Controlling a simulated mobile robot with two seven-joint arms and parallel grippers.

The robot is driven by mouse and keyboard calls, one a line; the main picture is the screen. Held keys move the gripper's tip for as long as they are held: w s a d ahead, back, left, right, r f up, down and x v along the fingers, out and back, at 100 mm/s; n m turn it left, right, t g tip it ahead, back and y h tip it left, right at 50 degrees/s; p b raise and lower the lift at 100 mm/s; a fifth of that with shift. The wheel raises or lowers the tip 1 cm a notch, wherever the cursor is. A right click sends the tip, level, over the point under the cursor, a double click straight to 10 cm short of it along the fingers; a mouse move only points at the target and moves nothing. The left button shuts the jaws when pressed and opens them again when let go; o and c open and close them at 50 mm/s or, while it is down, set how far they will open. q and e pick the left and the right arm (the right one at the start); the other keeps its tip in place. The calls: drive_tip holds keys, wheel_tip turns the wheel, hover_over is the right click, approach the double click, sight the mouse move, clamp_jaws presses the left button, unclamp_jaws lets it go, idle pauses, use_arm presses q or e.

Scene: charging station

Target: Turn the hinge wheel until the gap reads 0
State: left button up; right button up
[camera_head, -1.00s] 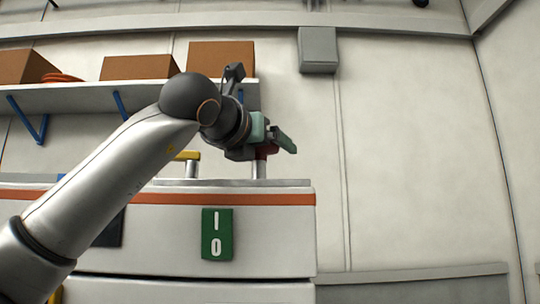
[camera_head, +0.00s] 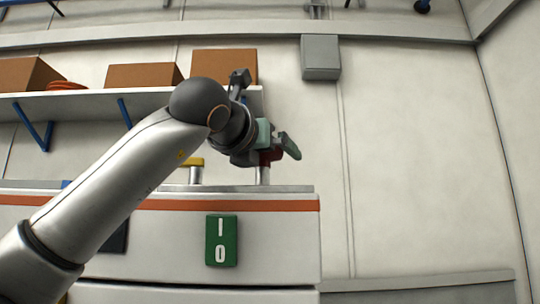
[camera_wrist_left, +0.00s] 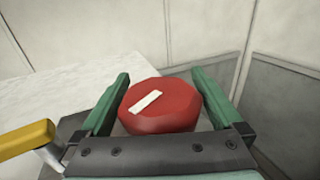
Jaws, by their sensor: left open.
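The red wheel (camera_head: 270,156) sits on a silver post at the right end of the cabinet top. In the left wrist view the wheel (camera_wrist_left: 160,112) shows its top with a white mark lying at a slant. My left gripper (camera_head: 272,143) is open; in the wrist view its two green fingers (camera_wrist_left: 160,88) stand on either side of the wheel, with a visible space on at least the right side. A green plate (camera_head: 221,240) on the cabinet front shows a white "I" above a "0". My right gripper is not in view.
A yellow handle (camera_head: 193,162) on a silver post stands left of the wheel, and it also shows in the wrist view (camera_wrist_left: 26,139). A shelf (camera_head: 75,105) with brown boxes hangs behind. A grey box (camera_head: 320,58) is on the wall. Right of the cabinet is open room.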

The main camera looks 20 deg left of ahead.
use_arm(q)
drive_tip(key=shift+s, duration=0.45)
drive_tip(key=s+a+b, duration=0.1)
drive_tip(key=s+b, duration=0.3)
drive_tip(key=s, duration=0.7)
drive_tip(key=shift+s, duration=0.25)
drive_tip(key=shift+a, duration=0.1)
